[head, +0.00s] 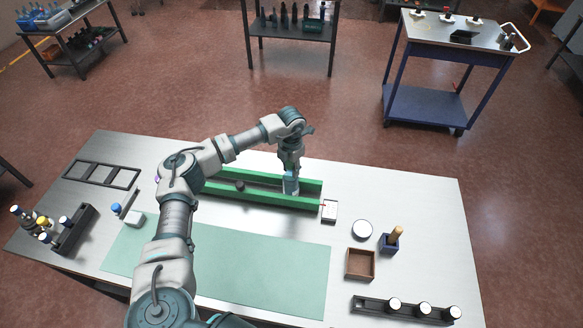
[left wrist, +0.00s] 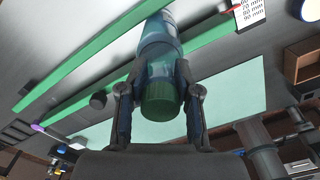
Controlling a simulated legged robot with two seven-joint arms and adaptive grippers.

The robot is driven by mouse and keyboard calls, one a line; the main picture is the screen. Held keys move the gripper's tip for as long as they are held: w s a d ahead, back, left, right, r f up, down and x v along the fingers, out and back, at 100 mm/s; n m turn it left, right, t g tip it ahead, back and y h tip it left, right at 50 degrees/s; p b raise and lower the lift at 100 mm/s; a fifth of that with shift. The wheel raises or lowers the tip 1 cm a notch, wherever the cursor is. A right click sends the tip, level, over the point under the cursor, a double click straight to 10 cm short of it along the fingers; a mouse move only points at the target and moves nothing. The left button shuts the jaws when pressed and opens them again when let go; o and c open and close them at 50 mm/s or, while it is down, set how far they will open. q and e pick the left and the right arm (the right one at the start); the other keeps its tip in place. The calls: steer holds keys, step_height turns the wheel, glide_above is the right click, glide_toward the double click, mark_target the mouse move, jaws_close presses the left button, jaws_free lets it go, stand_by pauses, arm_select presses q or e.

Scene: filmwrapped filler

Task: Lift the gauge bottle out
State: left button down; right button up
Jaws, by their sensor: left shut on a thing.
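The gauge bottle (head: 291,186) is a clear bluish bottle standing about upright at the right part of a channel between two green rails (head: 270,198). My left gripper (head: 291,172) comes down on it from above and is shut on its upper part. In the left wrist view the bottle (left wrist: 158,60) shows its dark green cap (left wrist: 160,101) between the two fingers (left wrist: 158,95). I cannot tell whether its base touches the channel floor. My right gripper is not in view.
A dark round piece (head: 240,186) lies in the channel left of the bottle. A white size card (head: 329,211) lies by the channel's right end. A round white lid (head: 362,230), a wooden box (head: 360,264) and a green mat (head: 260,268) are nearer the front.

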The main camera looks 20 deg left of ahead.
arm_select(q)
steer(key=shift+a+r+p, duration=0.25)
steer(key=shift+r+p, duration=0.25)
steer(key=shift+r, duration=0.2)
steer(key=shift+d+r+p, duration=0.15)
steer(key=shift+r+p, duration=0.55)
steer(key=shift+r, duration=0.5)
steer(key=shift+r+p, duration=2.7)
steer(key=shift+r, duration=4.4)
